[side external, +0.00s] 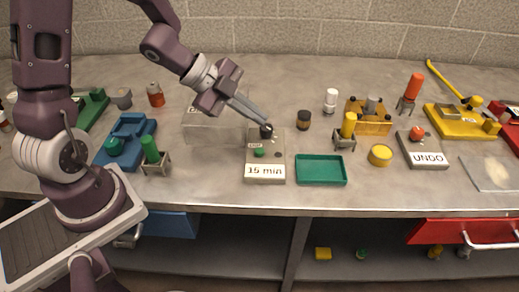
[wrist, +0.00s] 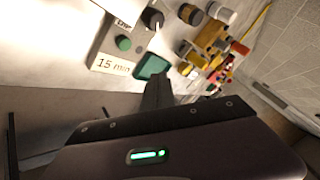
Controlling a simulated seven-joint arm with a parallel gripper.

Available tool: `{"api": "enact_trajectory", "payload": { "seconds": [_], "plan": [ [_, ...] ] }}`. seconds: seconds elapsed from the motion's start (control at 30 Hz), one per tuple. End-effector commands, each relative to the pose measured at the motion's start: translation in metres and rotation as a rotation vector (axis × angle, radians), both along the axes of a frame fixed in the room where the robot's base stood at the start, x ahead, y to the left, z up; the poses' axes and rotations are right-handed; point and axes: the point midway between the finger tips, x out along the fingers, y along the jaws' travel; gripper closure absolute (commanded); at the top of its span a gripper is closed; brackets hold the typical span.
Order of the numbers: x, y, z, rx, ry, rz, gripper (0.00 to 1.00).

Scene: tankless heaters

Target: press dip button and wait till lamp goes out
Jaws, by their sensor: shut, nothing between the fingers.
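A grey box labelled "15 min" (side external: 265,172) stands near the front of the bench, with a green button (side external: 259,152) and a black knob (side external: 266,131) on top. The box also shows in the wrist view (wrist: 107,65), with its green button (wrist: 123,43) and black knob (wrist: 153,18). My gripper (side external: 267,122) is shut and empty, its fingertips at or just above the black knob; contact cannot be told. No label clearly reading "dip" is legible, and I cannot make out a lit lamp.
A green tray (side external: 321,182) lies right of the box. A clear case (side external: 213,130) stands behind left. A grey UNDO box (side external: 422,150) with a red button stands further right. A green cylinder in a stand (side external: 150,150) and a blue fixture (side external: 125,140) are left.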

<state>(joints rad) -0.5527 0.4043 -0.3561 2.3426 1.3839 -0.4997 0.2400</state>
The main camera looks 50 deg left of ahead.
Motion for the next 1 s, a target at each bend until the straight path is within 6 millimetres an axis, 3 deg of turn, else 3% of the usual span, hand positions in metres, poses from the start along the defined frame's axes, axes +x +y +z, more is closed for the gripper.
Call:
{"api": "enact_trajectory", "payload": {
  "seconds": [0.3, 0.5, 1.0],
  "plan": [
    [-0.001, 0.000, -0.048, 0.002, 0.006, 0.004, 1.00],
    [0.000, 0.001, -0.066, 0.003, 0.003, 0.003, 1.00],
    [0.000, 0.001, -0.070, 0.006, -0.001, 0.004, 1.00]
  ]
}}
